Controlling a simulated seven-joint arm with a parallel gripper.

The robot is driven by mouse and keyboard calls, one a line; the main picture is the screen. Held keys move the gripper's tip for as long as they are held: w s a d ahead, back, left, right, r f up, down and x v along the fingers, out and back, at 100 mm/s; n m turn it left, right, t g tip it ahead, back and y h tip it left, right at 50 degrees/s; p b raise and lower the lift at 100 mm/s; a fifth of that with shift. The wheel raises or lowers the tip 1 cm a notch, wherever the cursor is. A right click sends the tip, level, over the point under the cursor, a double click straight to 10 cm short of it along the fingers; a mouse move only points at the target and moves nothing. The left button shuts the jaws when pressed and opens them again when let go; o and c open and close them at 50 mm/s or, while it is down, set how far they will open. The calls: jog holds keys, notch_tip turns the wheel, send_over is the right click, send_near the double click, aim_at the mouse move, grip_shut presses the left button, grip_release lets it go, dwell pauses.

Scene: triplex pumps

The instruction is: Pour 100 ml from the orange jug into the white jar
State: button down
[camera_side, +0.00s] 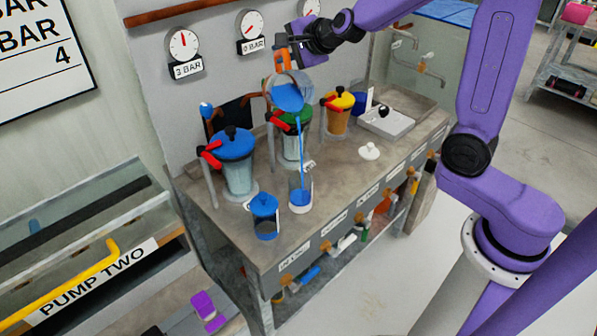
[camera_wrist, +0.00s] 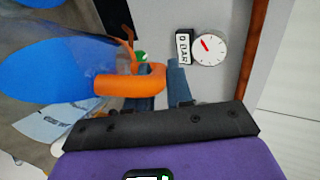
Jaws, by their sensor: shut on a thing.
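The orange jug (camera_side: 290,92) is a clear vessel with an orange handle, held high and tilted above the bench. Blue liquid runs from it in a thin stream into a clear open jar (camera_side: 300,192) on the bench below, which has blue liquid in it. A white lid (camera_side: 370,151) lies apart on the bench to the right. My gripper (camera_side: 293,46) is shut on the jug's orange handle. In the wrist view the handle (camera_wrist: 128,85) is between the dark fingers (camera_wrist: 165,90), and blue liquid fills much of the jug's visible body.
A blue-lidded jar (camera_side: 264,216) stands close left of the clear jar. Behind are canisters with blue (camera_side: 236,165), green (camera_side: 293,122) and yellow (camera_side: 339,108) tops and red levers. A pale tray (camera_side: 387,122) sits at right. The bench front right is mostly clear.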

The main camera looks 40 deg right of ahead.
aim_at(285, 80)
dwell(0.4)
jog(key=shift+w+d+r, duration=0.1)
jog(key=shift+w+r, duration=0.1)
jog(key=shift+w, duration=0.05)
jog(key=shift+w+d+f+g, duration=0.1)
jog(key=shift+w+d+g, duration=0.1)
jog(key=shift+w+g, duration=0.4)
jog(key=shift+s, duration=0.15)
jog(key=shift+w+d+f+g+y, duration=0.1)
jog(key=shift+w+d+g+y, duration=0.1)
jog(key=shift+g+y, duration=0.15)
jog(key=shift+w+d+f+m+g+y+p, duration=0.2)
jog(key=shift+w+g, duration=0.2)
jog(key=shift+g, duration=0.15)
jog(key=shift+w+d+f+m+g+y+p, duration=0.15)
jog(key=shift+w+f+m+g, duration=0.15)
jog(key=shift+g, duration=0.25)
jog(key=shift+w+d+f+m+g+y+p, duration=0.1)
jog(key=shift+w+d+f+g, duration=0.05)
jog(key=shift+w+g, duration=0.35)
jog(key=w+d+f+m+g+y+p, duration=0.1)
jog(key=w+d+f+g+y+p, duration=0.1)
jog(key=w+f+g+y, duration=0.1)
jog(key=shift+w+f+g, duration=0.75)
jog(key=shift+w+g, duration=0.3)
jog(key=shift+g, duration=0.6)
